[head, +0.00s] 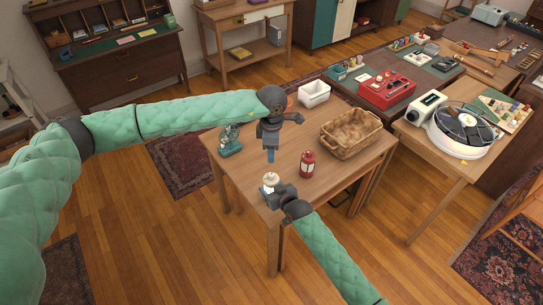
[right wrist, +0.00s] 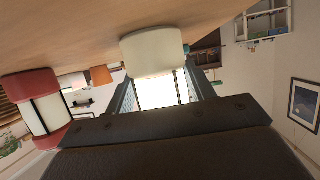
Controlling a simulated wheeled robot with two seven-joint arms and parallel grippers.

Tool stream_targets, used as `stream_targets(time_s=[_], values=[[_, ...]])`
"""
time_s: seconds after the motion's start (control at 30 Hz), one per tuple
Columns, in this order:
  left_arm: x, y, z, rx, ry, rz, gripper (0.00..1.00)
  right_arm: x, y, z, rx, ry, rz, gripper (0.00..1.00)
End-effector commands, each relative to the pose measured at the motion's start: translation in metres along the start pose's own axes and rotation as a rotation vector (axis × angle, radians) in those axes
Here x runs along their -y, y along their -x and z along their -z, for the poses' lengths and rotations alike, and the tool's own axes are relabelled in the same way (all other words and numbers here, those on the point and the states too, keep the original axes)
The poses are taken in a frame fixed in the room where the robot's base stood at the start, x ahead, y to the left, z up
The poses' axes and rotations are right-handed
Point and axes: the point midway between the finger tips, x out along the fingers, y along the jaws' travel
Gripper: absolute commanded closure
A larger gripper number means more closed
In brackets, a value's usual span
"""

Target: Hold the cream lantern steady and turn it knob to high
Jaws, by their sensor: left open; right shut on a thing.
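The cream lantern (head: 270,178) stands near the front edge of the wooden table. My right gripper (head: 272,189) is shut on it from the front right. In the right wrist view the lantern (right wrist: 153,52) appears upside down between the two fingers, its cream part toward the table and its bright glass between the fingers. I cannot make out its knob. My left gripper (head: 271,156) points down over the table, behind the cream lantern and apart from it. It is open and empty.
A red lantern (head: 307,164) stands close by to the right; a teal lantern (head: 230,140) stands at the table's left. A wicker basket (head: 350,148) and a white bin (head: 314,95) are farther back. Bare tabletop (head: 245,172) lies left of the cream lantern.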

Motion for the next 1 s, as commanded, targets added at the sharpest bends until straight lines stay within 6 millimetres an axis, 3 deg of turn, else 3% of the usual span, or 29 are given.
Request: stream_targets(time_s=[0.43, 0.47, 0.57, 0.87, 1.0], values=[[0.000, 0.003, 0.000, 0.000, 0.000, 0.001, 0.57, 0.000, 0.000, 0.000, 0.000, 0.000, 0.000, 0.78], [0.000, 0.003, 0.000, 0.000, 0.000, 0.000, 0.57, 0.000, 0.000, 0.000, 0.000, 0.000, 0.000, 0.40], [0.000, 0.003, 0.000, 0.000, 0.000, 0.000, 0.57, 0.000, 0.000, 0.000, 0.000, 0.000, 0.000, 0.21], [0.000, 0.003, 0.000, 0.001, 0.000, 0.000, 0.57, 0.000, 0.001, 0.000, 0.000, 0.000, 0.000, 0.21], [0.000, 0.003, 0.000, 0.001, 0.000, 0.000, 0.57, 0.000, 0.010, 0.000, 0.000, 0.001, 0.000, 0.21]])
